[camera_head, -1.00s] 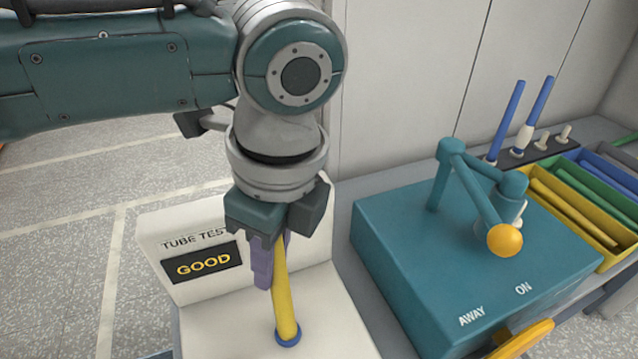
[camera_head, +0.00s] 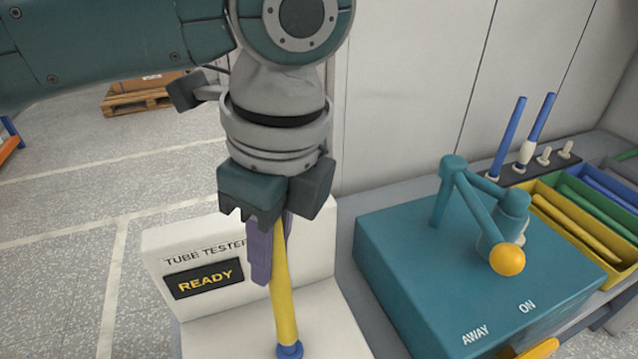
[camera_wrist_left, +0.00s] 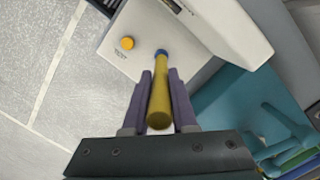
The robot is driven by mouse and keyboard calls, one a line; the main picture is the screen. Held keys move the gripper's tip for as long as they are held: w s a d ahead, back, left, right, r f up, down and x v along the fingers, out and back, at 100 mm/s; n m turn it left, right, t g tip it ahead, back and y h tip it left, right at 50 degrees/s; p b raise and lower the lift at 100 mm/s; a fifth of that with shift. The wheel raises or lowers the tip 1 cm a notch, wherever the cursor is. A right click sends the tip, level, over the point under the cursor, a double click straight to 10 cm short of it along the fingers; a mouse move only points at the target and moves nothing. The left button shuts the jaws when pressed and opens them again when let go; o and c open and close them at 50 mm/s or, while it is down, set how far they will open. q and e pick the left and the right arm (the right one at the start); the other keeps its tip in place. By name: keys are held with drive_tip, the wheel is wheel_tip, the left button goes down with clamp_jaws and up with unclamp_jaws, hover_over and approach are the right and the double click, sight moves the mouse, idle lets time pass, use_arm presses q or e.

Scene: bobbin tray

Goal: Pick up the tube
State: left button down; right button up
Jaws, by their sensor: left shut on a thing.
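The yellow tube (camera_head: 284,300) stands nearly upright at the tube tester (camera_head: 318,240), a white unit whose display (camera_head: 203,279) reads READY. My left gripper (camera_head: 268,272) points down with its purple fingers shut on the tube's upper part. In the left wrist view, the tube (camera_wrist_left: 160,103) lies between the two fingers of the left gripper (camera_wrist_left: 160,78). The tube's lower end is at the blue socket (camera_head: 290,351); whether there is a gap between them I cannot tell.
A teal machine (camera_head: 395,255) with a lever and yellow knob (camera_head: 507,260) stands right of the tester. Behind it are blue tubes (camera_head: 509,140) on a dark peg rack. Yellow, green and blue bins (camera_head: 598,262) lie far right. A yellow button (camera_wrist_left: 127,43) is on the tester.

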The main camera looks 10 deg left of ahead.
use_arm(q)
wheel_tip(320, 180, up, 10)
drive_tip(key=shift+w+f, duration=0.1)
wheel_tip(320, 180, up, 6)
drive_tip(key=shift+f+p, duration=0.1)
drive_tip(key=shift+p, duration=0.7)
drive_tip(key=s+a+r+n+g+h, duration=0.1)
drive_tip(key=a+r+n, duration=0.15)
drive_tip(key=n, duration=0.75)
drive_tip(key=s+a+r+n+g+h, duration=0.15)
drive_tip(key=a+n, duration=0.25)
drive_tip(key=n, duration=0.6)
drive_tip(key=s+r+p, duration=0.2)
drive_tip(key=r+p, duration=1.4)
drive_tip(key=p, duration=0.1)
drive_tip(key=s+r+p, duration=0.3)
drive_tip(key=r+p, duration=1.4)
drive_tip(key=shift+s+y+p, duration=0.3)
drive_tip(key=shift+s+y, duration=0.05)
drive_tip(key=shift+d, duration=0.1)
